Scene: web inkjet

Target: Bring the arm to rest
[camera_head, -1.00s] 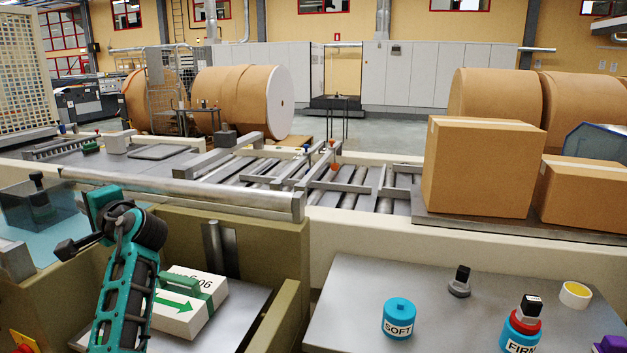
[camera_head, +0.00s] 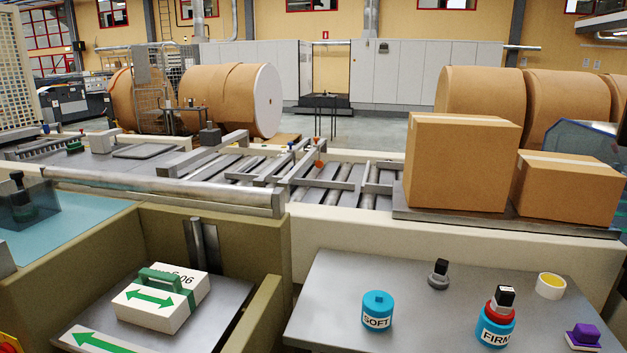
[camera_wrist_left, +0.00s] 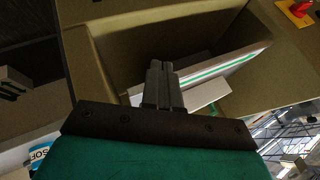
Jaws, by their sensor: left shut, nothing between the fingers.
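My left gripper (camera_wrist_left: 160,86) shows in the left wrist view with its two dark fingers together and nothing between them. Below it in that view is a tan-walled bin (camera_wrist_left: 120,45) with a white block (camera_wrist_left: 205,98) inside, apart from the fingers as far as I can tell. My left arm does not show in the head view. My right gripper is in neither view.
A metal roller (camera_head: 170,190) runs along the bin's back edge.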

